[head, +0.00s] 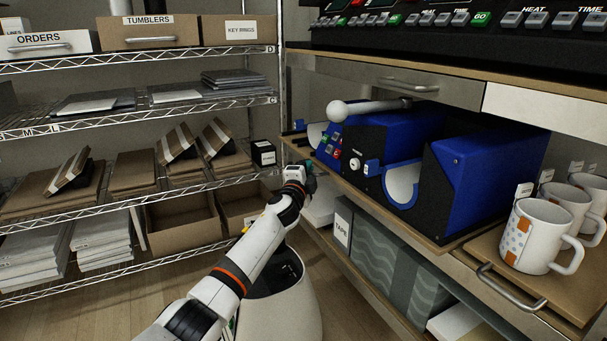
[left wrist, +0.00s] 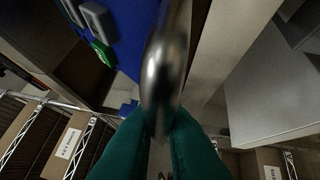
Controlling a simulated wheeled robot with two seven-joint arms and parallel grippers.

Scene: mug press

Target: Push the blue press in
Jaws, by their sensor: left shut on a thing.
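The blue press (head: 475,170) stands on a wooden board (head: 400,218) on the right side of the head view. It has a white-knobbed lever (head: 340,110), a small control panel with red and green buttons, and a white curved mug cradle. My left gripper (head: 305,172) is at the front left edge of that board, beside the control panel. In the left wrist view its teal fingers (left wrist: 160,125) are closed around a shiny metal bar handle (left wrist: 167,60), with the blue press body (left wrist: 130,30) just beyond. In the head view the gripper hides this handle. My right gripper is out of view.
White mugs (head: 535,237) stand on a neighbouring board with its own metal handle (head: 507,297). A grey wavy-patterned box (head: 385,262) and a TAPE box (head: 343,226) are below. A wire shelf (head: 140,194) with cartons fills the left. A drawer (head: 400,80) sits above the press.

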